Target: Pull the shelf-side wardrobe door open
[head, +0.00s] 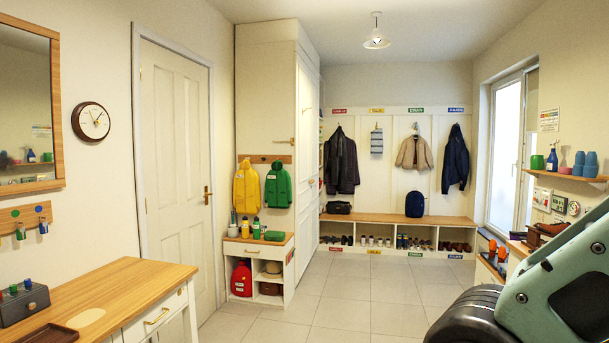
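A tall white wardrobe (265,85) stands left of the middle, against the left wall. Its door front (308,120) faces right and shows at a steep angle, with thin handle-like marks along it. The doors look shut, but the angle makes the line between them hard to make out. The far edge of the front meets narrow open shelves (321,165). My gripper is not in view; only a teal and black part of my arm shows at the lower right.
A small cabinet (287,258) with bottles on top stands against the wardrobe's near side. A wooden-topped table (120,290) fills the lower left. A long bench (400,217) with shoe cubbies lines the back wall. The tiled floor (370,290) in the middle is clear.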

